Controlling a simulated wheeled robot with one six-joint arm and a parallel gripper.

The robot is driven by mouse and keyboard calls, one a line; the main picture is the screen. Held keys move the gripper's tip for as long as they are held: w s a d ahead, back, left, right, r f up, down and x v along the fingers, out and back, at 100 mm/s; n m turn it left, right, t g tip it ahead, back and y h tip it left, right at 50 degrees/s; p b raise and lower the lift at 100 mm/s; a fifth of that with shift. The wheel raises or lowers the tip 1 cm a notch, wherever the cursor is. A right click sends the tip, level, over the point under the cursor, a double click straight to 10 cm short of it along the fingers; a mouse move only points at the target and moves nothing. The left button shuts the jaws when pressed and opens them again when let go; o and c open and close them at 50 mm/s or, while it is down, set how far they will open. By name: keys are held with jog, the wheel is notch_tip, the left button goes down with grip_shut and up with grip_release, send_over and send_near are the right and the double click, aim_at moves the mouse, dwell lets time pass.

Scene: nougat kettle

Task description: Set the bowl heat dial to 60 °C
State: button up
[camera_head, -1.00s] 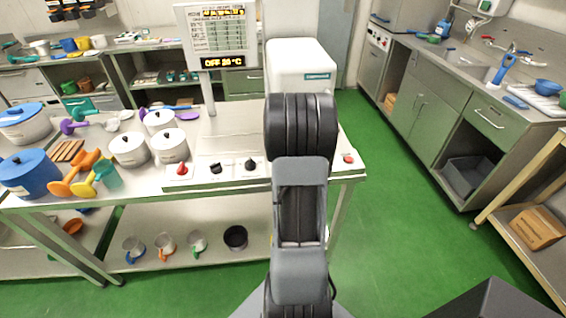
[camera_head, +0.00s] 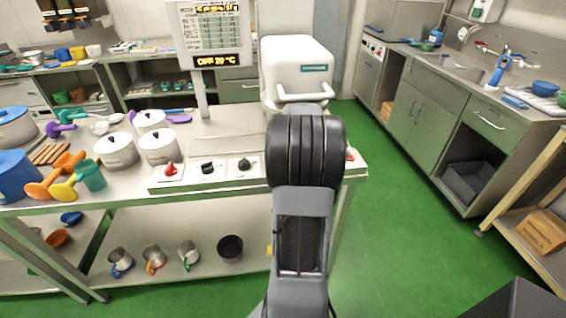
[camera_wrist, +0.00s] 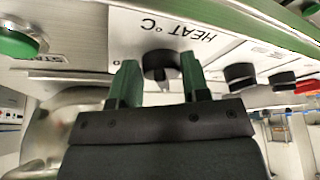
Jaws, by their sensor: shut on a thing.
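The bowl heat dial (camera_wrist: 160,64) is a black knob on the white panel, by the upside-down "HEAT °C" lettering in the wrist view. My gripper (camera_wrist: 158,80) has its two green fingers on either side of this knob, shut on it. The dial's pointer and scale are too hidden to read. In the head view my arm covers the dial and the gripper. The display (camera_head: 217,60) on the post shows amber text that looks like "OFF 20 °C".
A red knob (camera_head: 171,170) and two black knobs (camera_head: 208,167) (camera_head: 245,164) sit left of my arm on the panel. A green button (camera_wrist: 18,44) is beside the dial. White pots (camera_head: 158,146) stand at left. The green floor at right is clear.

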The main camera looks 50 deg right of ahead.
dwell(0.3)
jog(key=o, duration=0.9)
jog(key=shift+c, duration=0.2)
jog(key=d+v, duration=0.1)
jog(key=v, duration=1.2)
jog(key=shift+a+r, duration=0.4)
jog(key=shift+a, duration=0.05)
